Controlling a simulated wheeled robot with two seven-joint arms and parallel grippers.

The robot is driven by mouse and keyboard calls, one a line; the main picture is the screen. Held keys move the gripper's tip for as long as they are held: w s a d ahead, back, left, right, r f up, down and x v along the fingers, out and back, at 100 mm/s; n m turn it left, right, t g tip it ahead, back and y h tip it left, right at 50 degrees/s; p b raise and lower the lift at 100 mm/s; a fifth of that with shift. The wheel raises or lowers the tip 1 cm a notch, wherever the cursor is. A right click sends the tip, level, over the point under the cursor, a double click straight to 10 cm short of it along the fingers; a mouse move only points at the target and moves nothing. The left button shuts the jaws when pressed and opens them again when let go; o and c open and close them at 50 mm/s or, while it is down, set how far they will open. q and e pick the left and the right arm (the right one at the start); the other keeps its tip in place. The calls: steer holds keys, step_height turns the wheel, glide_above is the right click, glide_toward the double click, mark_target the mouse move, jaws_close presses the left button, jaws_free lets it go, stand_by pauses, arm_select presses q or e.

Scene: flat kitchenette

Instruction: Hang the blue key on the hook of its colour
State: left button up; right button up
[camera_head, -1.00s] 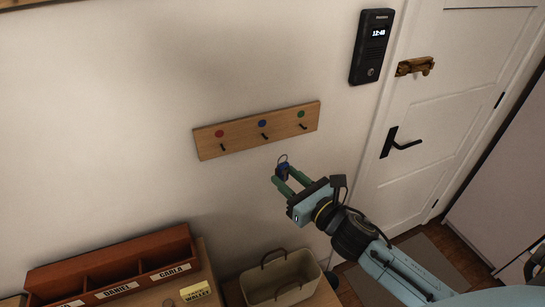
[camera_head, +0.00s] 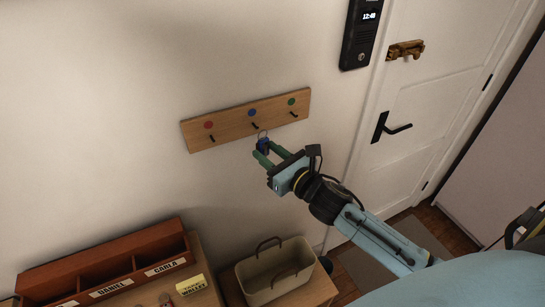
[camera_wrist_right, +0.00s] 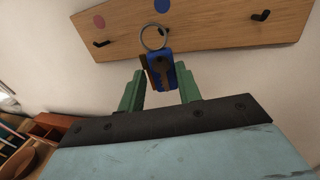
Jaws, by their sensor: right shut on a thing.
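A wooden board (camera_head: 228,130) on the wall carries red (camera_head: 208,125), blue (camera_head: 252,112) and green (camera_head: 291,101) dots, each above a dark hook. My right gripper (camera_head: 263,151) is shut on the blue key (camera_head: 263,145), just below the blue dot's hook (camera_head: 255,126). In the right wrist view, the blue key (camera_wrist_right: 161,72) is upright between the green fingers, its metal ring (camera_wrist_right: 153,37) on top. The ring overlaps the board below the blue dot (camera_wrist_right: 161,5). I cannot tell whether the ring touches the middle hook. My left gripper is out of view.
A black intercom (camera_head: 361,35) and a white door (camera_head: 440,90) are to the right. The wall around the board is bare.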

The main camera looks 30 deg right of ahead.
mark_target(267, 149)
steer(key=shift+w, duration=1.1)
steer(key=shift+w+d+f, duration=0.1)
steer(key=shift+w+f, duration=0.05)
steer(key=shift+w, duration=0.35)
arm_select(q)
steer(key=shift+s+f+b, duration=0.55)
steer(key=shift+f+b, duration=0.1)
arm_select(e)
steer(key=shift+w+f, duration=0.4)
steer(key=shift+w, duration=0.35)
steer(key=o, duration=1.1)
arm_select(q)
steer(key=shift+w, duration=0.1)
